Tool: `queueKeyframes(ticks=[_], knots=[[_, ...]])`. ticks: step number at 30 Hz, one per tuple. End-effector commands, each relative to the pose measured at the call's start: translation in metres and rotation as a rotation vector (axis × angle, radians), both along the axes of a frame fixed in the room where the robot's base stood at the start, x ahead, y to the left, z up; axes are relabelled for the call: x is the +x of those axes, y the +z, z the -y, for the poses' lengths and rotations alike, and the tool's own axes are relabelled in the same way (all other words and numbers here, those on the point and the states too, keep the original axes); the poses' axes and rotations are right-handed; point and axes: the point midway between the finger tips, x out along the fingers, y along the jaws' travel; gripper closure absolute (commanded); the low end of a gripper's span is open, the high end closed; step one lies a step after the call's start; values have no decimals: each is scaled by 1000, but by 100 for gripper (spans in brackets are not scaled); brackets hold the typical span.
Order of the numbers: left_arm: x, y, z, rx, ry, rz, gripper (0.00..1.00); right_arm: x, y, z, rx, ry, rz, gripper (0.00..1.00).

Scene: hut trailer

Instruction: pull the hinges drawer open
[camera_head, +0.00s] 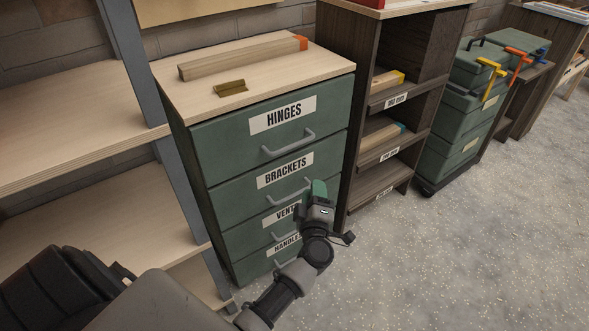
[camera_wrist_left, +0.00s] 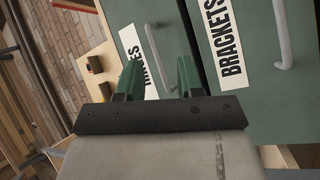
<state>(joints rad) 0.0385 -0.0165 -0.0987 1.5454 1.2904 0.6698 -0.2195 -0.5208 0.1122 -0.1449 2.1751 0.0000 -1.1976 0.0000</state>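The hinges drawer (camera_head: 230,133) is the top green drawer of a cabinet and is shut. Its white HINGES label (camera_head: 282,115) and grey bar handle (camera_head: 288,143) face me. In the left wrist view the handle (camera_wrist_left: 154,48) shows ahead, between the directions of my two green fingers, beside the HINGES label (camera_wrist_left: 138,62). My left gripper (camera_head: 315,188) is open and empty, in front of the cabinet at about the height of the brackets drawer in the picture. The open fingers also show in the left wrist view (camera_wrist_left: 158,78). My right gripper is not in view.
Below are the brackets drawer (camera_head: 236,194) and two more shut drawers. A wood block with an orange end (camera_head: 245,58) and a brass hinge (camera_head: 230,88) lie on the cabinet top (camera_head: 185,98). Dark shelves (camera_head: 352,160) stand right. The floor (camera_head: 450,260) at right is clear.

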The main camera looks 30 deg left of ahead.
Motion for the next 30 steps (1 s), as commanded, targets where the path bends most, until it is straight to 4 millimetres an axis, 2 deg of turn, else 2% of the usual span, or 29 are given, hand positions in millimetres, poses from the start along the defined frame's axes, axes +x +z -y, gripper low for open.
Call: queueKeyframes(ticks=[3, 6, 11, 16, 24, 30], knots=[[-1, 15, -17, -145, 96, 128, 63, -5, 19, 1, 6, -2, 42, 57], [-4, 26, -25, -223, 141, 181, 63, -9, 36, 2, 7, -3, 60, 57], [-2, 35, -34, -272, 165, 213, 63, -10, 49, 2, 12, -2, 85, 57], [15, 40, -51, -272, 166, 214, 63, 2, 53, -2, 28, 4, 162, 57], [51, 48, -86, -271, 165, 212, 63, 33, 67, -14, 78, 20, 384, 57], [67, 51, -101, -271, 164, 210, 63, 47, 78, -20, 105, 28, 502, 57]])
